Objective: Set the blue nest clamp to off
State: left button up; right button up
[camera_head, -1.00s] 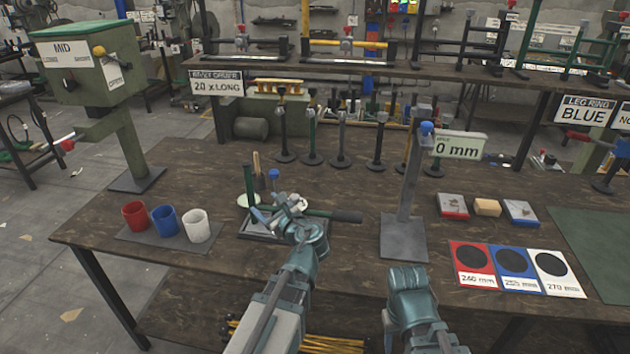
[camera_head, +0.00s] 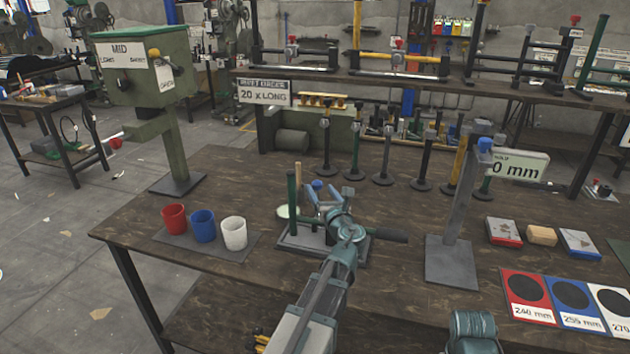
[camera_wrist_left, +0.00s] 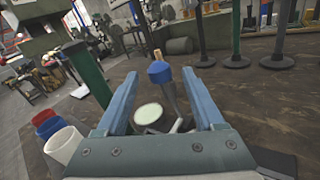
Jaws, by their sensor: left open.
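The nest clamp has a blue cap (camera_head: 317,185) on a grey lever; in the left wrist view the blue cap (camera_wrist_left: 160,72) stands upright between my fingers. It rises beside a pale round disc (camera_wrist_left: 148,113) and a dark green post (camera_wrist_left: 88,72). My left gripper (camera_head: 323,193) is open around the cap's line of view; in the left wrist view its two blue fingers (camera_wrist_left: 160,80) flank the cap with gaps on both sides. Whether the fingertips reach it in depth I cannot tell. My right arm shows only as a teal part at the bottom; its fingers are hidden.
Red (camera_head: 174,218), blue (camera_head: 203,226) and white (camera_head: 234,232) cups stand left of the fixture plate (camera_head: 300,242). A dark-handled lever (camera_head: 388,235) sticks out right. A grey post stand (camera_head: 452,262) is further right. The green MID press (camera_head: 150,70) stands back left.

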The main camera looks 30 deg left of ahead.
pick_arm(q)
jog(key=x, duration=0.7)
jog(key=shift+s, duration=0.1)
grip_shut()
dwell(1.3)
